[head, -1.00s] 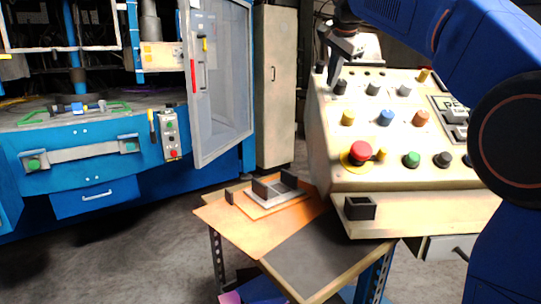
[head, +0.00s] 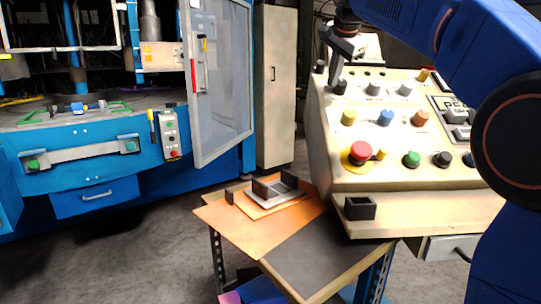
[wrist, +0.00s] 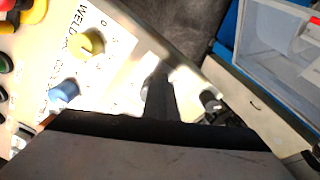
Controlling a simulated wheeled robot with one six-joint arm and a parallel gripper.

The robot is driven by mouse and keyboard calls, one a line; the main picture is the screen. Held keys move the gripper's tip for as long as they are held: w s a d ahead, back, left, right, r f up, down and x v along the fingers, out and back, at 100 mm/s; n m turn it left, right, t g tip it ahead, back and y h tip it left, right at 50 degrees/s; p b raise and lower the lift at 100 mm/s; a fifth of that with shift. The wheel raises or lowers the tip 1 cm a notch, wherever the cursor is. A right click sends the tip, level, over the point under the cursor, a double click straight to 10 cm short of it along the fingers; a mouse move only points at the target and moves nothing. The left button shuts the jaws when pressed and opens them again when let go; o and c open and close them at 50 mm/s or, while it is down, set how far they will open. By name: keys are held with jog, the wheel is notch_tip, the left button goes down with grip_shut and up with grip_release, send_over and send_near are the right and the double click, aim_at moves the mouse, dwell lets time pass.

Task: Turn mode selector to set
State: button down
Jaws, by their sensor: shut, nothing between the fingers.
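The sloping cream control panel (head: 330,140) carries several coloured knobs. I cannot read which one is labelled as the mode selector. My gripper (head: 334,79) points down at the panel's upper left, its fingers shut with nothing between them. Its tip is at or just above a black knob (head: 340,87); I cannot tell whether they touch. In the wrist view the dark fingers (wrist: 160,98) cover the panel below them. A yellow knob (wrist: 87,43) with numbers around it and a blue knob (wrist: 64,90) lie to their left, near the printed word WELD.
A red emergency button (head: 360,150) on a yellow base sits lower on the panel. A small dark open box (head: 359,208) stands on the ledge below. A wooden cart (head: 225,222) and a blue machine (head: 95,180) with an open clear door stand to the left.

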jog(key=shift+s+d+f, duration=0.25)
jog(key=shift+s+f, duration=0.1)
jog(key=shift+s, duration=0.1)
jog(key=shift+s+d+f, duration=0.25)
jog(key=shift+s+d, duration=0.15)
dwell(0.6)
jog(key=shift+s, duration=0.1)
jog(key=shift+s+a+f, duration=0.15)
jog(key=shift+a, duration=0.05)
jog(key=v, duration=0.6)
dwell(0.4)
